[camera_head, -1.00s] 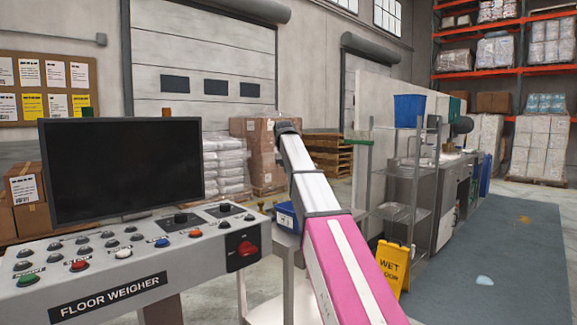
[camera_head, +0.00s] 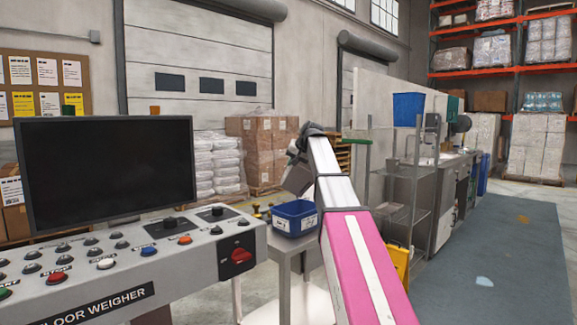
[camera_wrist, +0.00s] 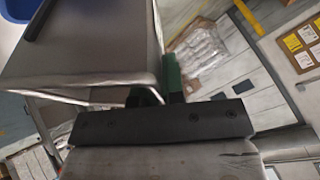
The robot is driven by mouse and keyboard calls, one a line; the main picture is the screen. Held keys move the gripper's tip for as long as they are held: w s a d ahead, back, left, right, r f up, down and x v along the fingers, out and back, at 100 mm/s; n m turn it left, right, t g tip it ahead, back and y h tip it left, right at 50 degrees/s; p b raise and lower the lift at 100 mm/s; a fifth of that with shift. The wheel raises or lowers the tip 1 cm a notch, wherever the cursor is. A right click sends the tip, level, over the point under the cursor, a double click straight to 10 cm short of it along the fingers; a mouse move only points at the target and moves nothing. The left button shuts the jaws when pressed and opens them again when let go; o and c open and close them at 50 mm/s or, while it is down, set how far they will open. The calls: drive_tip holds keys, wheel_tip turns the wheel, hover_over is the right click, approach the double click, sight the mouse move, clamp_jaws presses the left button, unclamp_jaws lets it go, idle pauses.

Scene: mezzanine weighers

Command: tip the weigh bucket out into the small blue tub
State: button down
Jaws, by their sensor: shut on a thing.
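The small blue tub (camera_head: 296,222), with white labels, stands upright on a grey metal stand below and left of my arm's end. My gripper (camera_head: 300,150) is above the tub. It is shut on the weigh bucket (camera_head: 296,178), a grey metal vessel that looks tilted over the tub in the head view. In the wrist view the bucket's metal wall (camera_wrist: 85,55) fills the upper left, with a green part, perhaps its handle, beside the gripper (camera_wrist: 160,98). A blue corner, apparently the tub (camera_wrist: 10,40), shows at the far left. The bucket's contents cannot be seen.
The grey floor weigher console (camera_head: 130,265) with a dark monitor (camera_head: 108,168) stands close on the left. A wire shelf (camera_head: 402,190) with a blue bin (camera_head: 408,109) on top stands right of my arm. A yellow wet-floor sign (camera_head: 396,264) is partly hidden.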

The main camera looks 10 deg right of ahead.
drive_tip(key=d+m+t+y, duration=0.1)
drive_tip(key=d+y, duration=0.1)
drive_tip(key=s+d+f+m+t+y, duration=0.1)
drive_tip(key=t+y, duration=0.1)
drive_tip(key=y, duration=0.1)
drive_tip(key=s+d+m+t+y, duration=0.1)
drive_tip(key=d+t+y, duration=0.1)
drive_tip(key=shift+s+d+f+y, duration=0.25)
drive_tip(key=shift+d+f+y, duration=0.05)
drive_tip(key=shift+d+y, duration=0.1)
drive_tip(key=shift+s+d+f+m+t+y, duration=0.1)
drive_tip(key=shift+d+f+m+t+y, duration=0.25)
drive_tip(key=shift+t, duration=0.3)
drive_tip(key=shift+s+d+f+m+t+y, duration=0.15)
drive_tip(key=shift+m+t+y, duration=0.1)
drive_tip(key=shift+t+y, duration=0.3)
drive_tip(key=shift+w, duration=0.1)
